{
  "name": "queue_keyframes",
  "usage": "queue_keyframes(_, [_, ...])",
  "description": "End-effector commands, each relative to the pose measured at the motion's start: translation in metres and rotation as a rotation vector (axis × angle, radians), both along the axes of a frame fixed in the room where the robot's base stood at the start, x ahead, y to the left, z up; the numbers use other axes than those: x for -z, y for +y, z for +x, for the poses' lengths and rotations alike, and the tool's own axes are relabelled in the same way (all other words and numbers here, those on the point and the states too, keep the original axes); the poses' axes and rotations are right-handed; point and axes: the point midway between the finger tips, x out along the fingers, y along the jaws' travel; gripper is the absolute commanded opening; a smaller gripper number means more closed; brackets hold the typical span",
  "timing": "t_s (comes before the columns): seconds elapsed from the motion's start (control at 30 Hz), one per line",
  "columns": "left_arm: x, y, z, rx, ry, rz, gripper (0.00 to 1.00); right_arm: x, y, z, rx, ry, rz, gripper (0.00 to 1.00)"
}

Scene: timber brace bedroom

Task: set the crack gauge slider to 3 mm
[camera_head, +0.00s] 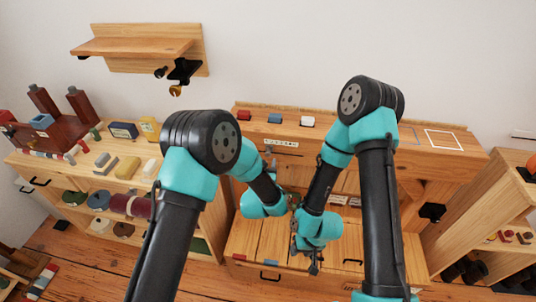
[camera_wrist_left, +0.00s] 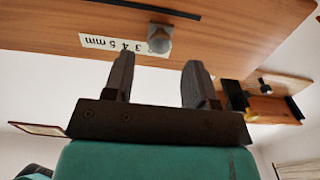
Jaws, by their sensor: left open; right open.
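The crack gauge shows in the left wrist view as a white printed scale (camera_wrist_left: 122,45) on a wooden face, upside down, with 3, 4, 5 and mm readable. A grey slider knob (camera_wrist_left: 159,38) covers part of the scale beside the 3, on the side away from the 4; the mark beneath it is hidden. In the head view the scale (camera_head: 281,143) is on the bench front. My left gripper (camera_wrist_left: 157,65) is open, with the knob beyond and between its fingertips, apparently untouched. It is small in the head view (camera_head: 293,201). My right gripper (camera_head: 314,268) is open, lower down.
A black slot (camera_wrist_left: 152,9) runs along the wood near the scale. Red, blue and white blocks (camera_head: 275,118) lie on the bench top (camera_head: 350,130). A cluttered shelf unit (camera_head: 75,170) stands left and a wooden wall shelf (camera_head: 135,45) hangs above. My two arms are close together.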

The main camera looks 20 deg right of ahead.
Motion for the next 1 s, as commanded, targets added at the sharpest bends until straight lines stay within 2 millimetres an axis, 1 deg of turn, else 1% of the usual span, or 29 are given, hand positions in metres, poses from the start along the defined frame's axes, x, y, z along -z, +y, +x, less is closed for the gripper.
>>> queue_keyframes(0.1, [0.000,-0.008,0.018,-0.001,-0.002,-0.001,0.52,0.000,0.000,0.000,0.000,0.000,0.000,0.43])
queue_keyframes(0.3, [0.000,-0.018,0.040,-0.002,-0.001,0.000,0.52,0.000,0.000,0.000,0.000,0.000,0.000,0.43])
queue_keyframes(0.47, [0.000,-0.022,0.048,-0.001,0.000,0.000,0.52,0.000,0.000,0.000,0.000,0.000,0.000,0.43])
queue_keyframes(0.73, [0.000,-0.022,0.048,0.000,0.001,0.000,0.52,0.000,0.000,0.000,0.000,0.000,0.000,0.43])
queue_keyframes(1.0, [0.000,-0.022,0.048,0.000,0.000,0.000,0.26,0.000,0.000,0.000,0.000,0.000,0.000,0.43])
